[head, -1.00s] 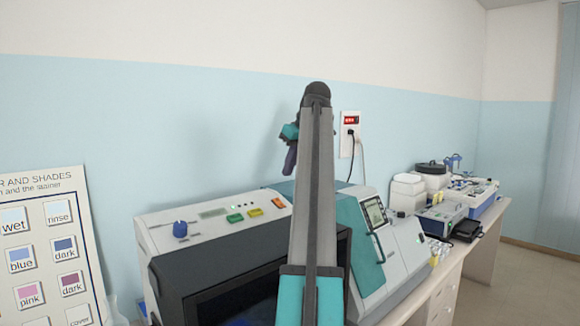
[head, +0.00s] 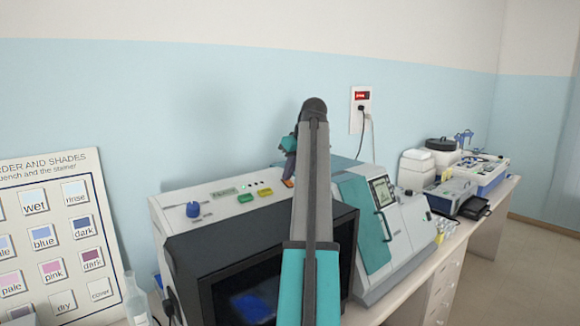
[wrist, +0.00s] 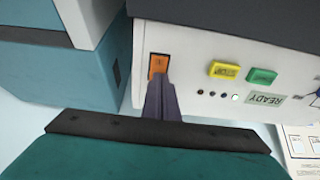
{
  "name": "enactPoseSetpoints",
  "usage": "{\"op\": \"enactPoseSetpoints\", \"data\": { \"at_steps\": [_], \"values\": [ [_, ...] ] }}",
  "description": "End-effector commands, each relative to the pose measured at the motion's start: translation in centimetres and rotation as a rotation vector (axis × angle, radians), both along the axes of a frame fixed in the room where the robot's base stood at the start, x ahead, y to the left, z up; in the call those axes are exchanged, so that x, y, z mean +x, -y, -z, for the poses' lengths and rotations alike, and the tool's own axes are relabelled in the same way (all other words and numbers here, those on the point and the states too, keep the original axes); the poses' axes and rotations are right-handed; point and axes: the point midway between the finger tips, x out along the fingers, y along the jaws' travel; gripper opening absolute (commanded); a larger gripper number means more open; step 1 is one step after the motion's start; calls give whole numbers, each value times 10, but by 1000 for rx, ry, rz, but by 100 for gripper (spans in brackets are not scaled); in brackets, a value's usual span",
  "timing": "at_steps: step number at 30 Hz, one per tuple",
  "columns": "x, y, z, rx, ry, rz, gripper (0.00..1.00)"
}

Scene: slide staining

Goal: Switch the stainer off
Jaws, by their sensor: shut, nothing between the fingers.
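The machine that I take for the stainer (head: 190,238) is white on top with a dark front and window. An orange switch (wrist: 158,66) sits near the edge of its top panel in the wrist view. In the head view the switch (head: 288,183) is partly hidden by my arm. My gripper (wrist: 160,82) is shut and empty, its fingertips right at the near edge of the switch. I cannot tell if they touch it. The display (wrist: 265,99) reads READY, upside down in the wrist view, and a small light (wrist: 235,98) beside it is lit.
A yellow button (wrist: 224,70) and a green button (wrist: 262,76) lie beside the switch. A blue knob (head: 193,209) is farther left. A teal and white machine (head: 375,225) stands close on the right. A wall outlet (head: 361,108) with red display is behind.

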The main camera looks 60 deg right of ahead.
Motion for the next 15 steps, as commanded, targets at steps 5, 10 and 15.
{"op": "enactPoseSetpoints", "data": {
  "at_steps": [5,10,15],
  "values": [
    [0,0,1,0,0,0,0],
    [0,0,1,0,0,0,0],
    [4,2,6,0,0,1,0]
  ]
}}
